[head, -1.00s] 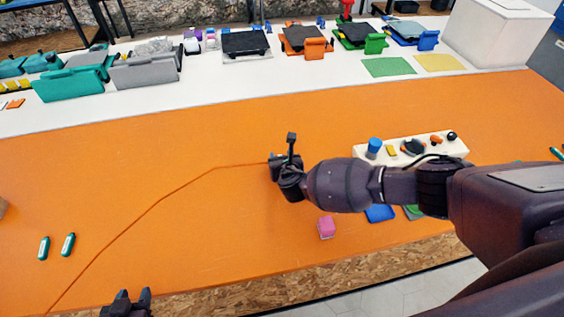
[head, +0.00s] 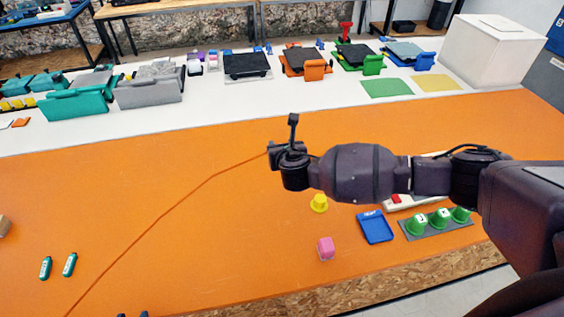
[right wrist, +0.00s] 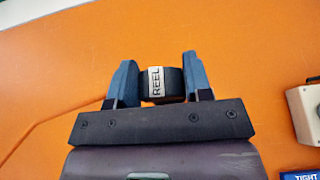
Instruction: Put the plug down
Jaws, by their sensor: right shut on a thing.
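My right gripper (right wrist: 157,80) is shut on a black plug (right wrist: 175,82) with a white "REEL" label, in the right wrist view. In the head view the right gripper (head: 275,155) is over the middle of the orange table, and the plug is mostly hidden by it. A thin cord (head: 160,210) runs from there across the table to the lower left. I cannot tell whether the plug touches the table.
A pale power strip (head: 430,201) is mostly hidden behind my right arm. A yellow piece (head: 319,204), pink block (head: 326,249), blue tray (head: 375,228) and green cups on a grey base (head: 408,230) lie near the front edge. The table left of my right gripper is mostly clear.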

